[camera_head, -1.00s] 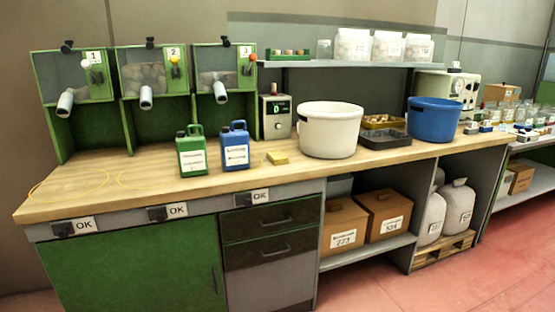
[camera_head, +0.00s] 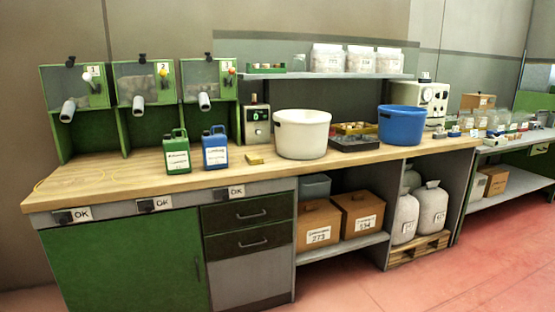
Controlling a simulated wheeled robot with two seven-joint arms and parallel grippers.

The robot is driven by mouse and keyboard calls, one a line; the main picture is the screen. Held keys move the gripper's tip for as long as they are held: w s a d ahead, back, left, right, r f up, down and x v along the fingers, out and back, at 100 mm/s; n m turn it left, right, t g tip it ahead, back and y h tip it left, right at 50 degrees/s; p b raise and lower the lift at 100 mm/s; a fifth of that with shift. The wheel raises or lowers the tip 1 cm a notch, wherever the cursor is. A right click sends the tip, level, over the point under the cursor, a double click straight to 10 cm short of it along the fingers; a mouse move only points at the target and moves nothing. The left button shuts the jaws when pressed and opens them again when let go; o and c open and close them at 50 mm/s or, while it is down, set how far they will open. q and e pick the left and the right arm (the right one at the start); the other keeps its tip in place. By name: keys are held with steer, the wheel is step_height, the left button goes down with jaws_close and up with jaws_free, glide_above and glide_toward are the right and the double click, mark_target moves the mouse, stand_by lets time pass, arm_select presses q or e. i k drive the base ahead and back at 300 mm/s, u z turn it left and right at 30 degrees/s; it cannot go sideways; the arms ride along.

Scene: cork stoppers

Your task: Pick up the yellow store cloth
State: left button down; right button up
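The yellow store cloth (camera_head: 255,159) is a small, flat, folded yellow piece. It lies on the wooden worktop (camera_head: 110,176), near the front edge. It sits between the blue canister (camera_head: 215,150) on its left and the white tub (camera_head: 302,135) on its right, apart from both. Neither of my grippers shows in the head view, and nothing touches the cloth.
A green canister (camera_head: 176,153) stands left of the blue one. A grey box with a display (camera_head: 257,125) stands behind the cloth. A dark tray (camera_head: 354,141) and a blue tub (camera_head: 402,125) stand farther right. The red floor (camera_head: 440,280) in front is clear.

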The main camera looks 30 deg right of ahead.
mark_target(252, 158)
steer(key=z, duration=0.8)
steer(key=i, duration=0.85)
steer(key=z, duration=0.4)
steer(key=i, duration=1)
steer(key=u, duration=0.7)
